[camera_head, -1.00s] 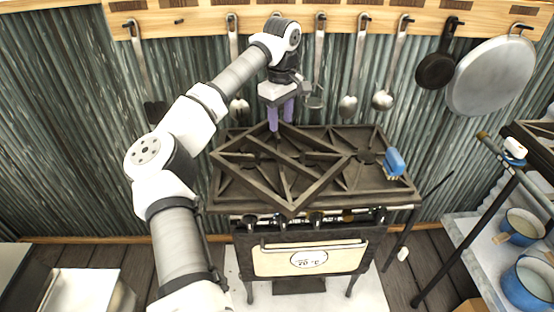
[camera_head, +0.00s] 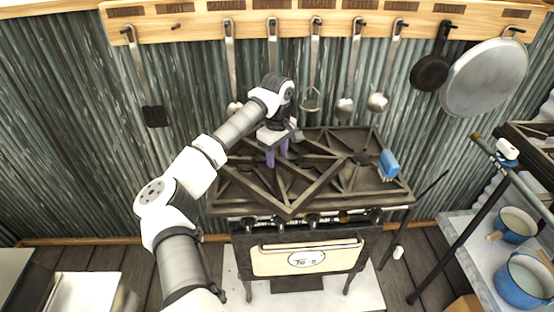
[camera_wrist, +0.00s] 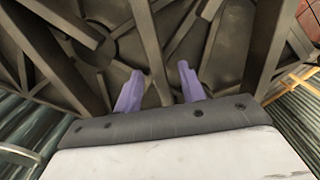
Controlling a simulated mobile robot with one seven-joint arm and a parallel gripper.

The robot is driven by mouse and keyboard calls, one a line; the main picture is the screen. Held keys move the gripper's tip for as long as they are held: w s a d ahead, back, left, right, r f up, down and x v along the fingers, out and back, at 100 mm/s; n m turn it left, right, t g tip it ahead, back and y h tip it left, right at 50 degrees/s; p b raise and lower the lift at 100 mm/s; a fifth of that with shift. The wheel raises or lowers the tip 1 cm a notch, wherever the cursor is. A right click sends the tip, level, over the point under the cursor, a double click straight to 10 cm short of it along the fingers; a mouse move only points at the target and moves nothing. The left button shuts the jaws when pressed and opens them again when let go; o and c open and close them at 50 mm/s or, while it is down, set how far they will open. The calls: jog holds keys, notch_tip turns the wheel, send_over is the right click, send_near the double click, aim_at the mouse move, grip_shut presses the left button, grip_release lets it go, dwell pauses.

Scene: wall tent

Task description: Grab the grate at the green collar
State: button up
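The loose dark grate (camera_head: 310,190) lies turned askew on top of the stove (camera_head: 385,185), its front corner reaching the stove's front edge. I can make out no green collar on it. My gripper (camera_head: 277,163) points down over the grate's back left part, with its two purple fingers apart. In the wrist view, the fingers of my gripper (camera_wrist: 160,82) stand on either side of a dark grate bar (camera_wrist: 152,48). I cannot tell how far down beside the bar the fingertips reach.
Utensils and pans hang from a wooden rail (camera_head: 190,17) on the corrugated wall behind. A side shelf with blue pots (camera_head: 524,280) stands at right. The stove's right top is otherwise clear.

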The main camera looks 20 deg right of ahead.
grip_shut()
dwell(1.3)
jog(key=shift+w+r, duration=0.1)
jog(key=shift+r, duration=0.05)
